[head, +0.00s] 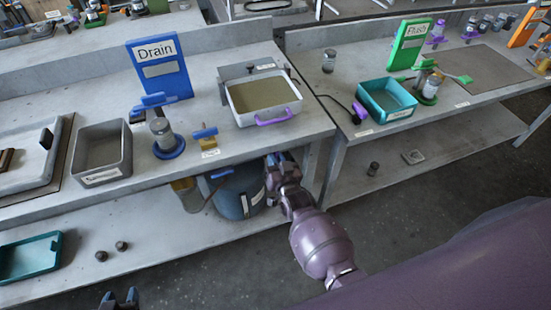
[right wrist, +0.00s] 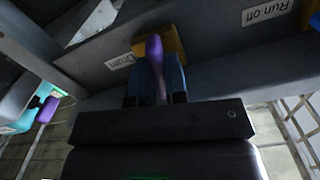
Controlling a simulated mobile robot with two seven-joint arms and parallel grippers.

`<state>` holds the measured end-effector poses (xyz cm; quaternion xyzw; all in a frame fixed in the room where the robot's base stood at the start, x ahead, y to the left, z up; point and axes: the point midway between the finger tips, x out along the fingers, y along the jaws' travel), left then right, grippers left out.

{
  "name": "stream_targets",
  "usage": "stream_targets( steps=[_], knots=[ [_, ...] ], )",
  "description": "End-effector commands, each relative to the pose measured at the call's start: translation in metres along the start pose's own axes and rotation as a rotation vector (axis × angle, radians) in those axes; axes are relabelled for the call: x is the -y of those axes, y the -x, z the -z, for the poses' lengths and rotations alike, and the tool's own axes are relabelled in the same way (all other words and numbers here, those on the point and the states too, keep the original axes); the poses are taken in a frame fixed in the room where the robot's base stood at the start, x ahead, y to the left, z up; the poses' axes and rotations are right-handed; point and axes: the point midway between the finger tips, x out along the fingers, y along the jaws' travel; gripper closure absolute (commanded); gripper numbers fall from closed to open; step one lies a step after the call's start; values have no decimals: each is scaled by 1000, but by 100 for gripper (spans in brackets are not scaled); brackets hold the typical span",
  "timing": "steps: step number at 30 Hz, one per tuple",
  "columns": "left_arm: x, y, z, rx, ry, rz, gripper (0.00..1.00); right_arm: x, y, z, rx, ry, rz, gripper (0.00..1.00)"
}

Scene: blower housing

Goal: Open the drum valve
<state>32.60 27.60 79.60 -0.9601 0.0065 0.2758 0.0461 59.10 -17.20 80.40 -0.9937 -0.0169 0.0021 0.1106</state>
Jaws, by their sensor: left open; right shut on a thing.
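The drum valve shows in the right wrist view as a yellow-orange body (right wrist: 174,42) with a purple lever (right wrist: 155,52), beside a label reading "Drum" (right wrist: 119,62). My right gripper (right wrist: 156,88) is shut on the purple lever, one blue finger on each side. In the head view my right gripper (head: 278,165) is at the bench's front edge, right of a blue-grey drum (head: 232,186) under the bench. The valve is hidden there. My left gripper (head: 119,296) is open and empty at the bottom edge, over the floor.
A teal tray (head: 30,257) lies on the lower shelf. The right bench holds a teal basin (head: 386,98).

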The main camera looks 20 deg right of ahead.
Motion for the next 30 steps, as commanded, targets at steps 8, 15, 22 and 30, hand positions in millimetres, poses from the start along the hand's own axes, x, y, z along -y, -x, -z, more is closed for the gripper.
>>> stream_targets(
  steps=[8, 15, 22, 30],
  knots=[
    [0, 0, 1, -1, 0, 0, 57, 0, 0, 0, 0, 60, 0, 100],
    [0, 1, 0, 1, 0, 0, 57, 0, 0, 0, 0, 66, 0, 100],
    [0, 3, -3, 8, 1, 1, 57, 0, 0, 0, 0, 65, 0, 79],
    [0, 3, -4, 9, 1, 2, 57, 0, 0, 0, 0, 65, 0, 61]
  ],
)
